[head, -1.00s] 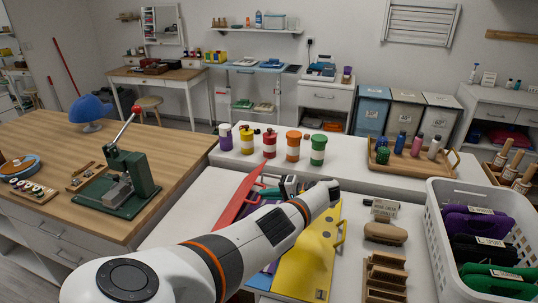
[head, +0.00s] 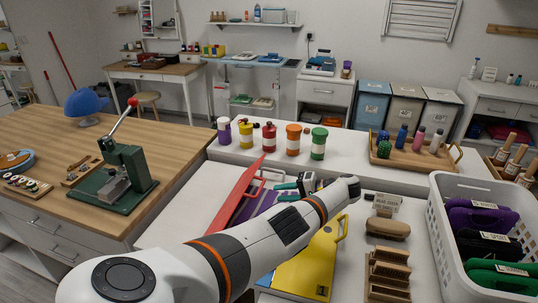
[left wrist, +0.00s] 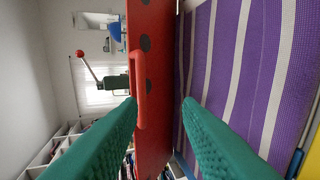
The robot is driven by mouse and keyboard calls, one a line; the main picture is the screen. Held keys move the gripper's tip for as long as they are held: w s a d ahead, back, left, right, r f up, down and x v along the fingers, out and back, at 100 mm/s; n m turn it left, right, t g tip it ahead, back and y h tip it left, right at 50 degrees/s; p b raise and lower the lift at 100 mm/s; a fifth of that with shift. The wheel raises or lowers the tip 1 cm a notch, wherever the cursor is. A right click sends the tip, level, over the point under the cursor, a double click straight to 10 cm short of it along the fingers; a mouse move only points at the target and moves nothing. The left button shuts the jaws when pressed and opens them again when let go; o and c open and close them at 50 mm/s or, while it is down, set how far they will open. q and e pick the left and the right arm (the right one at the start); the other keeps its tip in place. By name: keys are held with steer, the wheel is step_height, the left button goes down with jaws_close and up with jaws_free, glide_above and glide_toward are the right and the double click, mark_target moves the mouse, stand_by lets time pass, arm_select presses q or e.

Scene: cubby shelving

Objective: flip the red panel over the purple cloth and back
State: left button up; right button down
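The red panel (head: 236,194) stands tilted up on its edge on the white worktop. Its red handle (head: 253,190) faces right. The purple cloth (head: 247,211), striped with white in the left wrist view (left wrist: 232,60), lies just right of the panel, partly hidden by my arm. My left gripper (head: 284,190) is right of the panel, with its green fingers pointing left. In the left wrist view the fingers (left wrist: 159,101) are spread apart and hold nothing. The panel (left wrist: 158,140) and its handle (left wrist: 140,88) show between and beyond the fingertips. My right gripper is out of view.
A yellow panel (head: 308,268) with a handle lies right of my left arm. Wooden blocks (head: 388,270) and a brush (head: 387,228) are further right, beside a white basket (head: 437,235). Several lidded jars (head: 269,138) stand on the raised ledge behind.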

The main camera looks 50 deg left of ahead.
arm_select(q)
steer(key=b+v, duration=0.2)
steer(key=v, duration=0.4)
steer(key=shift+r+b, duration=0.3)
steer(key=shift+b, duration=0.05)
steer(key=shift+w+d, duration=0.1)
steer(key=shift+w, duration=0.05)
